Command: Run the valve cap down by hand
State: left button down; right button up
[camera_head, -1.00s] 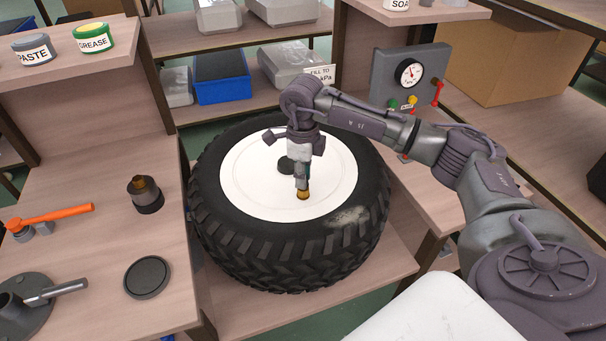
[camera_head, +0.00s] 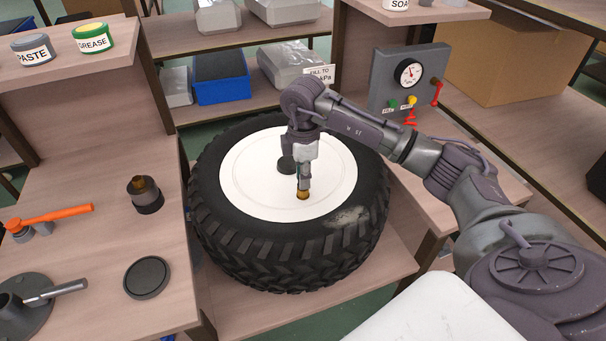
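The valve cap (camera_head: 303,196) is a small brass-coloured piece at the front of the white wheel disc (camera_head: 245,185). The disc sits in a big black tyre (camera_head: 275,260) lying flat. My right gripper (camera_head: 303,188) points straight down with its fingertips at the cap and looks closed on it. The fingers hide the upper part of the cap, and the valve stem under it cannot be made out. My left gripper is not in view.
A dark hub hole (camera_head: 286,165) shows behind the gripper. A gauge panel (camera_head: 410,75) with a red lever stands back right.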

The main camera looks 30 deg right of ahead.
jog(key=o, duration=0.5)
jog(key=shift+c, duration=0.2)
notch_tip(320, 180, up, 12)
